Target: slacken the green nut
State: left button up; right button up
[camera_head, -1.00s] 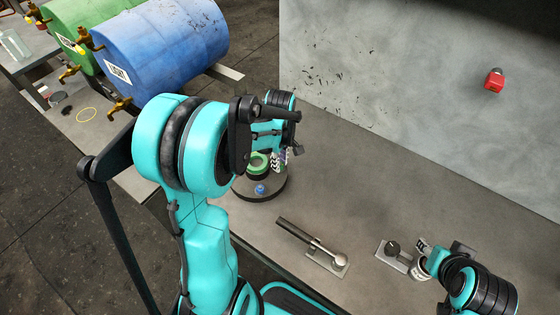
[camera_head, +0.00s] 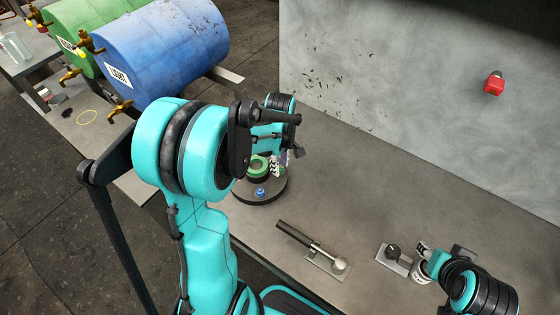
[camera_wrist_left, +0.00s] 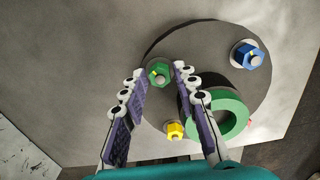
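The green nut (camera_wrist_left: 160,72) sits on a bolt near the edge of a round dark plate (camera_wrist_left: 215,40) in the left wrist view. My left gripper (camera_wrist_left: 156,78) is open, with one finger on each side of the green nut; I cannot tell if they touch it. In the head view the left gripper (camera_head: 276,165) is over the plate (camera_head: 262,198), and the green nut is not clearly visible. A blue nut (camera_wrist_left: 250,55) and a yellow nut (camera_wrist_left: 174,130) are also on the plate. My right gripper (camera_head: 424,258) is at the lower right, its fingers partly hidden.
A green ring (camera_wrist_left: 230,118) stands on the plate beside the right-hand finger. A dark-handled lever tool (camera_head: 313,246) and a metal bracket (camera_head: 393,257) lie on the bench (camera_head: 400,190). A blue barrel (camera_head: 165,50) and a green barrel (camera_head: 85,30) are at the upper left.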

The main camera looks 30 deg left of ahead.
pick_arm(q)
notch_tip(320, 180, up, 12)
dwell(0.4)
dwell(0.4)
